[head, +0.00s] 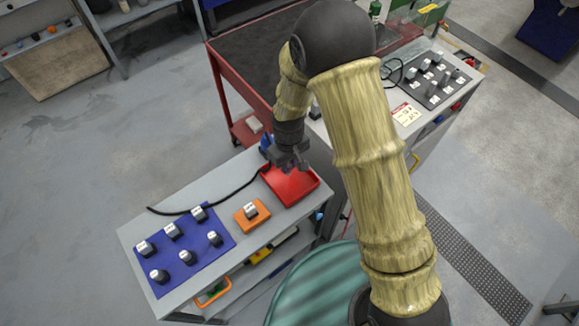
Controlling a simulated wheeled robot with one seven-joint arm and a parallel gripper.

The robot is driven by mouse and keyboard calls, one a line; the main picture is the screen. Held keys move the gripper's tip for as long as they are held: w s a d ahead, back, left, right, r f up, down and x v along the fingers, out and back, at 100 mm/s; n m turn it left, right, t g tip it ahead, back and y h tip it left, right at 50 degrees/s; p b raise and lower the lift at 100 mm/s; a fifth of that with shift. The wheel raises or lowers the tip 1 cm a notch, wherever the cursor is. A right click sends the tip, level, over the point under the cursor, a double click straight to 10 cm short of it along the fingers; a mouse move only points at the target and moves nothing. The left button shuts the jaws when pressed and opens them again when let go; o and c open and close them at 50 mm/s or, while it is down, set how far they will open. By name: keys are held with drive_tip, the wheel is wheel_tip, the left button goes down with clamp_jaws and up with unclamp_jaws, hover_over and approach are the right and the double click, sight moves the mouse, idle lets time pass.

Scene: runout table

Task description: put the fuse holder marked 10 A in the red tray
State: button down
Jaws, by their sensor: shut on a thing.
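My gripper (291,164) is over the back part of the red tray (298,190), at the right end of the near grey table. It is shut on a small dark thing, probably a fuse holder, mostly hidden by the jaws; no marking on it can be read. Whether it touches the tray floor I cannot tell. Several dark fuse holders with white labels (187,257) stand on a blue mat (203,257) at the left. One more (250,210) stands on an orange block (258,218). The labels are too small to read.
A black panel (433,104) with several labelled fuse holders lies on another grey table at the right. A black cable (222,201) runs behind the mat to the tray. A red-framed cart (222,92) stands behind. My arm covers the middle right.

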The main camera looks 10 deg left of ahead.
sight(289, 165)
wheel_tip(289, 165, down, 2)
drive_tip(key=shift+s+f+p, duration=0.1)
drive_tip(key=shift+s+p, duration=0.05)
drive_tip(key=shift+p, duration=0.15)
drive_tip(key=shift+f, duration=0.3)
drive_tip(key=c, duration=1.3)
unclamp_jaws()
drive_tip(key=shift+r, duration=0.15)
wheel_tip(289, 165, up, 12)
drive_tip(key=b, duration=0.3)
